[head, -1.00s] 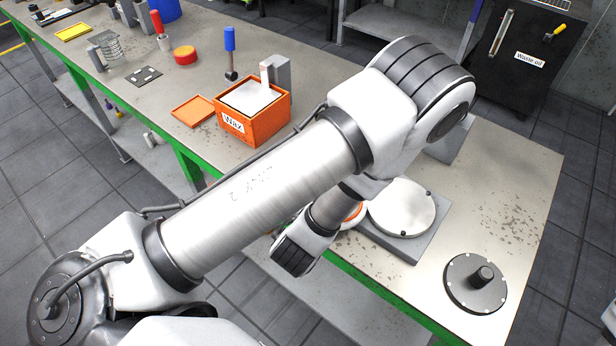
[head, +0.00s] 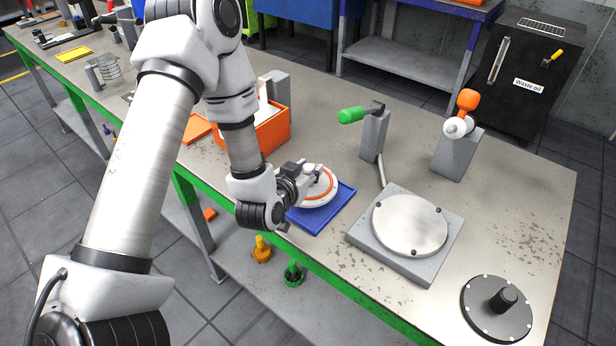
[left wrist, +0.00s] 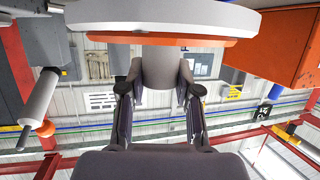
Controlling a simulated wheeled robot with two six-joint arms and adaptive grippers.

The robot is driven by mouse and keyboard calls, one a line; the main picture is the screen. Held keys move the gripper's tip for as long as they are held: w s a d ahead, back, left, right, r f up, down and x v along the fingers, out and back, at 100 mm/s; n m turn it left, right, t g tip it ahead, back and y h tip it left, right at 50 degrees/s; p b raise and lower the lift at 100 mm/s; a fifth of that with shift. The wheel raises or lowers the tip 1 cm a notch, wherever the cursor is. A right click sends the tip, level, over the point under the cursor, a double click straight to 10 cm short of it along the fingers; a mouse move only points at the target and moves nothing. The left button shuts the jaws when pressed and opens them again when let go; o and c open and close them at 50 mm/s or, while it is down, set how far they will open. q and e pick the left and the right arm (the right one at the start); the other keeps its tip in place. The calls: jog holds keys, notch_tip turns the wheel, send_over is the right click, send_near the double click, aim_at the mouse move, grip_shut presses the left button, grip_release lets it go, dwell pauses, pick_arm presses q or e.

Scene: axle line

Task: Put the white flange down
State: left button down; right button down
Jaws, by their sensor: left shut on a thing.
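The white flange (head: 321,192), a round disc with an orange ring, is in the grip of my left gripper (head: 308,173) near the front edge of the bench. It is over the back part of a blue tray (head: 318,222); I cannot tell whether it touches the tray. In the left wrist view the flange (left wrist: 165,18) spans the top, and the fingers of the left gripper (left wrist: 161,88) are closed on its pale boss. My right gripper is not in view.
An orange wax box (head: 272,132) stands behind and left of the tray. A grey block with a silver disc (head: 410,224) is to the right, with a dark flanged cover (head: 497,308) beyond. A green-handled stand (head: 374,135) and an orange-topped stand (head: 455,155) are behind.

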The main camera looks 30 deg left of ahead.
pick_arm(q)
jog(key=shift+d+f, duration=0.2)
jog(key=shift+f, duration=1)
jog(key=shift+w+f, duration=0.15)
jog(key=shift+f, duration=0.1)
jog(key=c, duration=0.8)
grip_release()
